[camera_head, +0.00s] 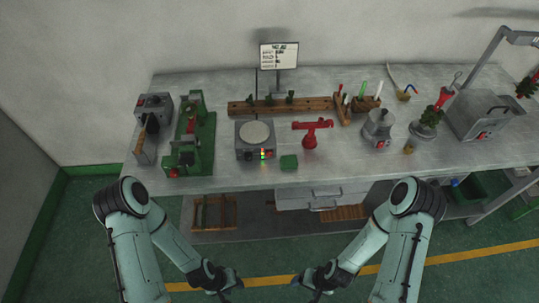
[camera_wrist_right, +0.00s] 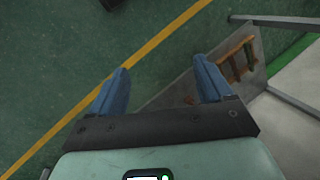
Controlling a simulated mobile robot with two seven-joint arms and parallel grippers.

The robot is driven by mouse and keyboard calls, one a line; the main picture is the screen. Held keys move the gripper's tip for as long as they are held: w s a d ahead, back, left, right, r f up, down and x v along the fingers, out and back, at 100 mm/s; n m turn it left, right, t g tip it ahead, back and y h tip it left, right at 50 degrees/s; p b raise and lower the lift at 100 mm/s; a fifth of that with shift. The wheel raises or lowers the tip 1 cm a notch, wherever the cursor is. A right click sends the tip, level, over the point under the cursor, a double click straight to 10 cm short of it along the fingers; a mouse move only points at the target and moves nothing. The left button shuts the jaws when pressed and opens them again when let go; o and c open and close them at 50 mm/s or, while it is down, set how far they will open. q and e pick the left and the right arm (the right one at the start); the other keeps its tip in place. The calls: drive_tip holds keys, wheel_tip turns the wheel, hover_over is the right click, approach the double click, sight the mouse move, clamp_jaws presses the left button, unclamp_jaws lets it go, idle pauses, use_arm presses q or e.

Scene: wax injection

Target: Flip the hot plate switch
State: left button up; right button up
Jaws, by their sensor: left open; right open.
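The hot plate (camera_head: 255,141) is a grey box with a round pale top, standing near the front middle of the workbench. Its front face carries small lit marks and a red spot (camera_head: 268,153); the switch itself is too small to make out. My left gripper (camera_head: 230,286) is low in front of the bench, open and empty. My right gripper (camera_head: 309,287) is also low in front of the bench, well away from the hot plate. In the right wrist view its two blue fingers (camera_wrist_right: 160,88) are spread with nothing between them.
On the workbench (camera_head: 350,165), a green machine (camera_head: 190,140) stands left of the hot plate. A green block (camera_head: 289,162) and a red clamp-like tool (camera_head: 311,134) stand to its right. A metal pot (camera_head: 378,126) is further right. Drawers (camera_head: 310,197) are below.

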clamp_jaws()
idle(1.5)
